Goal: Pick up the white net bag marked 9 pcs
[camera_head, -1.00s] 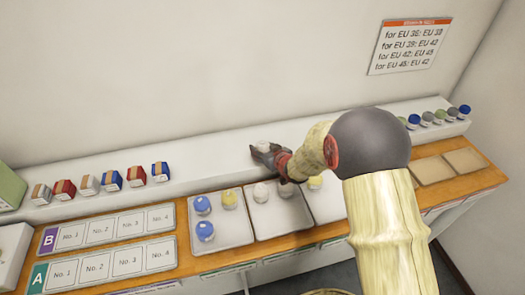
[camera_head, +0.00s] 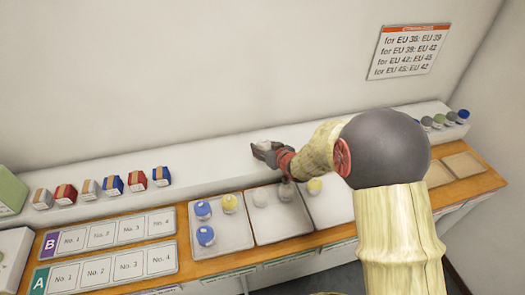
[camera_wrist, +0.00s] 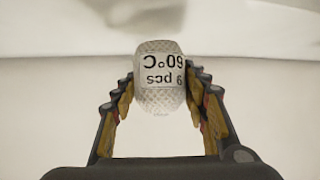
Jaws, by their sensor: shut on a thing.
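The white net bag (camera_wrist: 158,98) shows in the wrist view between my gripper's fingers. Its label reads "9 pcs" and "60°C", upside down in that view. My gripper (camera_wrist: 160,100) is shut on the bag, with a finger against each side. In the head view my gripper (camera_head: 262,152) is at the white shelf along the wall, and a small part of the bag (camera_head: 264,145) shows at its tip. I cannot tell whether the bag still touches the shelf.
Several small boxes (camera_head: 113,184) stand on the shelf at left. Trays (camera_head: 235,240) with blue, yellow and white bags lie on the wooden counter below. Several rolled items (camera_head: 439,121) stand at the shelf's right end. A size notice (camera_head: 403,51) hangs on the wall.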

